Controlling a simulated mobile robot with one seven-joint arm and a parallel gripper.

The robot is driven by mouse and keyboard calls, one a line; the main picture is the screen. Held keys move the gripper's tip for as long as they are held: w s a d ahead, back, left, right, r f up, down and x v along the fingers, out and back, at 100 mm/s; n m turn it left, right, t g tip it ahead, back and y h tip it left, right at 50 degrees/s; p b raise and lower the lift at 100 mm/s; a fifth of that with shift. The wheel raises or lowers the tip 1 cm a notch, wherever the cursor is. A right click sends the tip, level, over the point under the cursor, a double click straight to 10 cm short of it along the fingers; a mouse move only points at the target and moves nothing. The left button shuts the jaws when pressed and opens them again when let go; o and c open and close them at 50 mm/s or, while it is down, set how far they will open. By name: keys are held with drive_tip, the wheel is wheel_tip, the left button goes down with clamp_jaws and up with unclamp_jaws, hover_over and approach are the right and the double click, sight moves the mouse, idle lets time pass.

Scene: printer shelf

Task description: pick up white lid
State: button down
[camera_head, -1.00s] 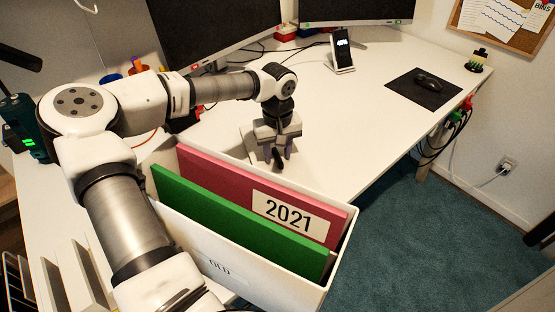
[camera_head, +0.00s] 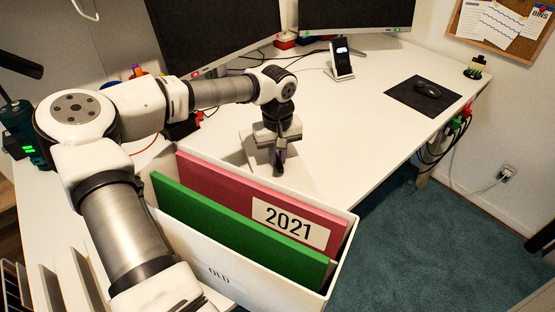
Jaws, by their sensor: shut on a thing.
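A white lid (camera_head: 249,150) seems to lie on the white desk just behind the box. Its outline is hard to tell from the desk, and only part of its edge and shadow shows. My gripper (camera_head: 280,168) points down at it, with its fingers shut on its edge. The finger contact is small and partly hidden behind the gripper. The white box (camera_head: 339,272) labelled OLD stands open in front, holding a red folder marked 2021 (camera_head: 215,180) and a green folder (camera_head: 225,228).
Two monitors (camera_head: 215,35) stand at the back. A phone on a stand (camera_head: 342,60) and a black mat (camera_head: 410,98) with a mouse (camera_head: 428,89) are on the desk. The desk between gripper and mat is clear.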

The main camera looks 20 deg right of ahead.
sight(278, 159)
wheel_tip(278, 159, up, 19)
drive_tip(key=b, duration=0.1)
